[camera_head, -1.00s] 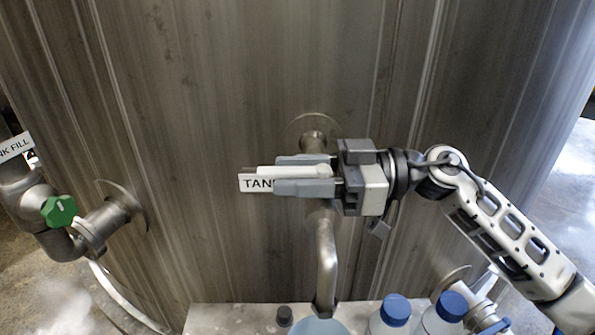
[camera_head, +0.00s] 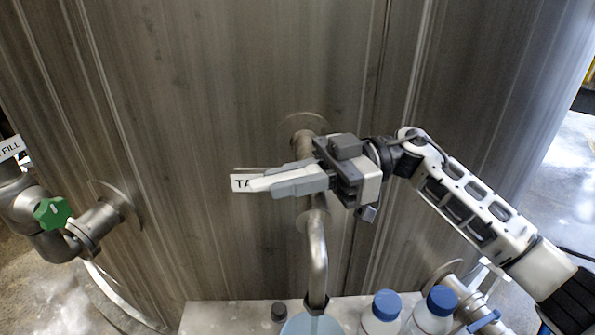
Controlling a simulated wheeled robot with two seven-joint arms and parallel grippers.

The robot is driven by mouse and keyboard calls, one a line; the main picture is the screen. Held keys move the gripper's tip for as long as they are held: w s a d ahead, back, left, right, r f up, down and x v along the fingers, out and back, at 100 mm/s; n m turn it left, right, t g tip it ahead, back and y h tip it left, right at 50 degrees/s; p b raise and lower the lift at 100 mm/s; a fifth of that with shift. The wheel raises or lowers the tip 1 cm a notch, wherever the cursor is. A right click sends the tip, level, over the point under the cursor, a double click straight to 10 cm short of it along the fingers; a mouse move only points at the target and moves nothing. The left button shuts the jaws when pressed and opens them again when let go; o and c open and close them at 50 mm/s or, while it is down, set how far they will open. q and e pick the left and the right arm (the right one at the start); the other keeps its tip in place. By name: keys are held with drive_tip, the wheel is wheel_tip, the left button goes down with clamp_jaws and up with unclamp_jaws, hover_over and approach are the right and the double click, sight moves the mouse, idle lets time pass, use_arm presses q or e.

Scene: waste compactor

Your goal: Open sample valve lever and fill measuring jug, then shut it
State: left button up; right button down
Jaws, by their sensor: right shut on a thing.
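The sample valve's steel pipe (camera_head: 317,250) comes out of the tank wall and bends down to a spout. My right gripper (camera_head: 278,182) is in front of the valve, its fingers pointing left, and is shut on the valve lever, which the fingers largely hide. A white label (camera_head: 240,183) starting "TA" shows just past the fingertips. The measuring jug (camera_head: 312,325), pale blue, is below the spout, mostly cut off by the bottom edge. I cannot tell whether liquid is flowing. My left gripper is not in view.
Two blue-capped bottles (camera_head: 381,318) (camera_head: 432,312) and a small dark-capped item (camera_head: 279,311) stand on the pale ledge (camera_head: 215,316). A green-knobbed valve (camera_head: 52,212) is at left. Another blue-handled valve (camera_head: 482,318) is at lower right. The tank wall (camera_head: 220,80) fills the back.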

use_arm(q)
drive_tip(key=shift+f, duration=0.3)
use_arm(e)
drive_tip(key=shift+s+d+n+g+h, duration=0.15)
drive_tip(key=shift+n+g+h, duration=0.55)
drive_tip(key=shift+g, duration=0.4)
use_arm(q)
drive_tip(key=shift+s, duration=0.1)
use_arm(e)
drive_tip(key=shift+s+n+g, duration=0.1)
drive_tip(key=shift+n+g, duration=0.3)
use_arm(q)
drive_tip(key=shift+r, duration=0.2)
use_arm(e)
drive_tip(key=c, duration=1.4)
unclamp_jaws()
drive_tip(key=shift+o, duration=0.2)
drive_tip(key=shift+d, duration=0.15)
